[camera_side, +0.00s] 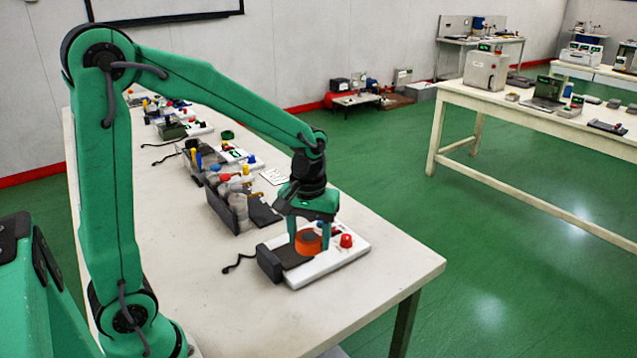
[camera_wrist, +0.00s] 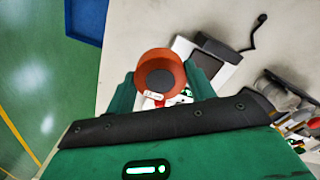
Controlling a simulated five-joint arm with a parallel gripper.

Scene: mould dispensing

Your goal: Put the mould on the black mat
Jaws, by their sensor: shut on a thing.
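The mould is an orange-red round cup with a dark grey centre. In the side view the mould (camera_side: 308,243) is between the fingers of my gripper (camera_side: 310,240). The wrist view also shows the mould (camera_wrist: 147,66) between the green fingertips of my gripper (camera_wrist: 162,80). My gripper is shut on it. The black mat (camera_side: 290,258) is a dark pad on the left part of a white device (camera_side: 322,268); in the wrist view the mat (camera_wrist: 218,51) lies to the right of the mould. I cannot tell whether the mould touches the device below it.
The device carries a red knob (camera_side: 346,240) on its right part, and a black cable (camera_side: 235,264) lies at its left. A dark rack with bottles (camera_side: 228,205) stands behind. The table's (camera_side: 370,288) front right is clear. A blue bin (camera_wrist: 85,18) shows beyond the table edge.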

